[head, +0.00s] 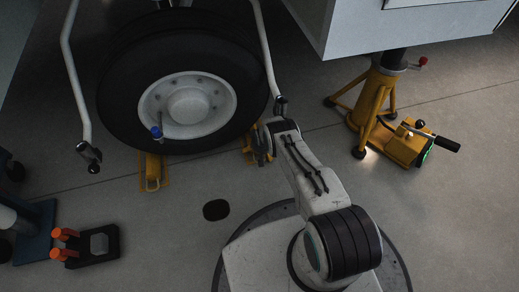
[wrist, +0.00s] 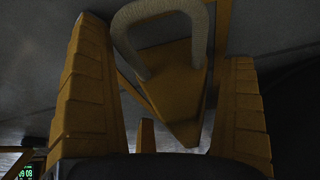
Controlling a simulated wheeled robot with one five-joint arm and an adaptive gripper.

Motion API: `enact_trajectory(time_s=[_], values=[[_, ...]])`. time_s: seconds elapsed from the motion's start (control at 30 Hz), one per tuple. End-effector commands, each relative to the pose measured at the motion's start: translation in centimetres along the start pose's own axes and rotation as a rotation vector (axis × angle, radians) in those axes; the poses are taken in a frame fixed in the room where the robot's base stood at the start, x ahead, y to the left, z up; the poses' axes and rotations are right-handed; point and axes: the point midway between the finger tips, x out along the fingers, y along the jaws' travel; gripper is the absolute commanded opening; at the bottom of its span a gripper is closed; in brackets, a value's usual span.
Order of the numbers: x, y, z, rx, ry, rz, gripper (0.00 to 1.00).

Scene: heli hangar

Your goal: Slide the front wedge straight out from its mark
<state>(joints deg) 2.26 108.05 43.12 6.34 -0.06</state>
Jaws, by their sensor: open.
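A big black tyre (head: 118,103) with a pale hub stands on the floor. One yellow wedge (head: 153,163) with a loop handle sits under its front, inside a yellow floor mark (head: 167,183). Another yellow wedge (head: 248,154) sits at the tyre's right, partly hidden by my gripper (head: 264,144). In the wrist view a yellow wedge (wrist: 175,85) with a grey loop handle (wrist: 128,35) lies between the two ridged fingers of my gripper (wrist: 165,60). The fingers are open, with gaps on both sides. Yellow mark lines (wrist: 222,30) show beside the wedge.
A yellow jack stand (head: 372,97) and a yellow jack unit (head: 405,148) with a lever stand at right. A black tray (head: 92,250) with orange-topped items lies lower left. White bars (head: 76,80) flank the tyre. A dark oval (head: 216,210) marks the otherwise clear floor.

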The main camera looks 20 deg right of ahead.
Motion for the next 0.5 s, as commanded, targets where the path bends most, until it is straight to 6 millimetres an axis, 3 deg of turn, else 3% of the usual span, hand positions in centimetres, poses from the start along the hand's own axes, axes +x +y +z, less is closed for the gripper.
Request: enact_trajectory(time_s=[0.33,0.5], values=[[0.06,0.00,0.00,0.000,0.000,0.000,1.00],[0.06,0.00,0.00,0.000,0.000,0.000,0.86]])
